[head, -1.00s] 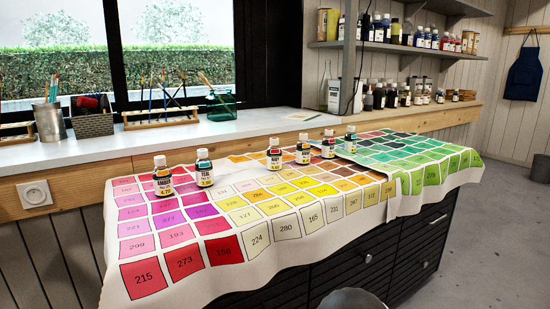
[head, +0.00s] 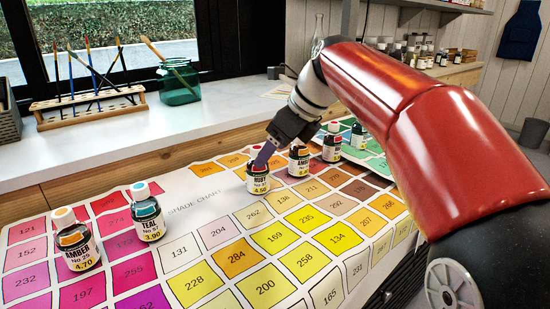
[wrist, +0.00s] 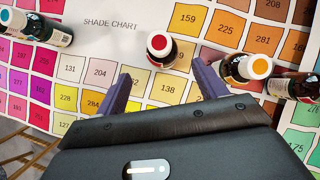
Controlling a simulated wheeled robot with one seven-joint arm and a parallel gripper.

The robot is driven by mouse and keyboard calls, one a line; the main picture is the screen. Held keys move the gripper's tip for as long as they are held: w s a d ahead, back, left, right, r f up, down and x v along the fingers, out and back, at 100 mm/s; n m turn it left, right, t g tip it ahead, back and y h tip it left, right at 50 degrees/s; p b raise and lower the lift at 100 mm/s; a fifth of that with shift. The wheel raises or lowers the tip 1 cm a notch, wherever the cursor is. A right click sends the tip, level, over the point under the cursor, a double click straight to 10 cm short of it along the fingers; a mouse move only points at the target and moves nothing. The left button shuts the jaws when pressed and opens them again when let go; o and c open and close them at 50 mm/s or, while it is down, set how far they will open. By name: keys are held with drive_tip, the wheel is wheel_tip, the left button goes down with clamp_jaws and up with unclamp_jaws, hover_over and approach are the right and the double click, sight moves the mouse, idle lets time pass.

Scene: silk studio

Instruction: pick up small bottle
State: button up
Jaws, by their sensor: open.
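Small paint bottles with coloured caps stand upright on the shade chart cloth (head: 188,195). A red-capped bottle (head: 257,182) with a yellow-and-white label stands near the chart's middle. My gripper (head: 265,155) is right at it in the head view, with one purple finger overlapping its cap. In the wrist view my gripper (wrist: 163,85) is open and empty, and the red-capped bottle (wrist: 158,52) stands beyond the fingertips, roughly between their lines. An orange-capped bottle (head: 299,161) stands just right of it. The amber bottle (head: 76,242) and teal bottle (head: 147,215) stand at the left.
Two more bottles, one red-capped (head: 332,144) and one teal-capped (head: 358,137), stand further right. A counter (head: 130,138) behind holds a brush rack (head: 88,108) and a green glass jar (head: 180,84). The chart is clear in front of the red-capped bottle.

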drive_tip(key=shift+m, duration=0.3)
drive_tip(key=x, duration=0.5)
drive_tip(key=b+x, duration=0.1)
drive_tip(key=x, duration=0.1)
drive_tip(key=shift+w+a+f, duration=0.1)
drive_tip(key=shift+w+a, duration=0.25)
drive_tip(key=shift+w, duration=0.15)
drive_tip(key=c, duration=1.1)
